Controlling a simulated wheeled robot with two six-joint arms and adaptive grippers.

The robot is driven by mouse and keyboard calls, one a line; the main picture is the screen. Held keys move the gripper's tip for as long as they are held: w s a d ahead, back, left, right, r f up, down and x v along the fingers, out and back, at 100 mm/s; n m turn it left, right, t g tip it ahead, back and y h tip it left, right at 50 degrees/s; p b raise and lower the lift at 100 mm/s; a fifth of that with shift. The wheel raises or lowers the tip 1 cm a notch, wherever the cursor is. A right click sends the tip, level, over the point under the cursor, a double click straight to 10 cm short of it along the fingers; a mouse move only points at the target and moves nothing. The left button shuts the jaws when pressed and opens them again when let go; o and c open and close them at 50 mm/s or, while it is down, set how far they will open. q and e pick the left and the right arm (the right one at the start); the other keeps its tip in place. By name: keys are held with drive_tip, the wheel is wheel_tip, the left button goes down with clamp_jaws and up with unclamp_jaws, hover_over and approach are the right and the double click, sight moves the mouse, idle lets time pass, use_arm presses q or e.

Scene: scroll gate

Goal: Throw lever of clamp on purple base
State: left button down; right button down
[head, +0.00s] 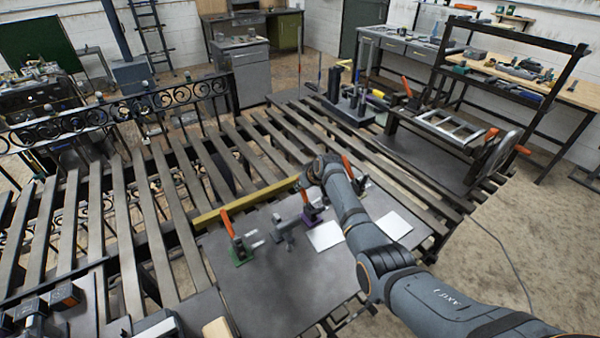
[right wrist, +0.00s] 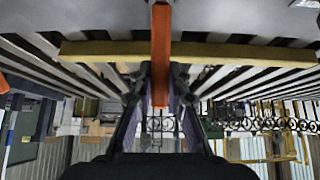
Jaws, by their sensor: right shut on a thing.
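The purple base (head: 312,215) of a toggle clamp sits on the dark plate, partly hidden by my right arm. Its orange lever (head: 304,197) rises beside my right gripper (head: 309,186). The right wrist view shows the orange lever (right wrist: 161,40) between the fingers of my right gripper (right wrist: 160,85), which is shut on it. The lever's exact angle is hard to tell. My left gripper is not in view.
A green-based clamp (head: 240,250) with an upright orange lever stands to the left. Another orange lever (head: 347,166) shows just behind my wrist. A yellow bar (head: 245,201) lies across the slats. White sheets (head: 325,236) lie close by.

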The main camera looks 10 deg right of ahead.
drive_tip(key=shift+s+d+r+t+p, duration=0.2)
drive_tip(key=shift+s+r+t+p, duration=0.1)
drive_tip(key=shift+s+t+p, duration=0.3)
drive_tip(key=shift+s+d+t+y, duration=0.2)
drive_tip(key=shift+s+t+y, duration=0.25)
drive_tip(key=shift+t, duration=0.15)
drive_tip(key=shift+s+d+r+t+y+b, duration=0.1)
drive_tip(key=shift+s+t+y+b, duration=0.05)
drive_tip(key=shift+s+t+b, duration=0.2)
drive_tip(key=shift+s+d+r+t+y+b, duration=0.1)
drive_tip(key=shift+s+t+b, duration=0.1)
drive_tip(key=shift+t+b, duration=0.2)
drive_tip(key=c, duration=1.3)
unclamp_jaws()
drive_tip(key=v, duration=1.2)
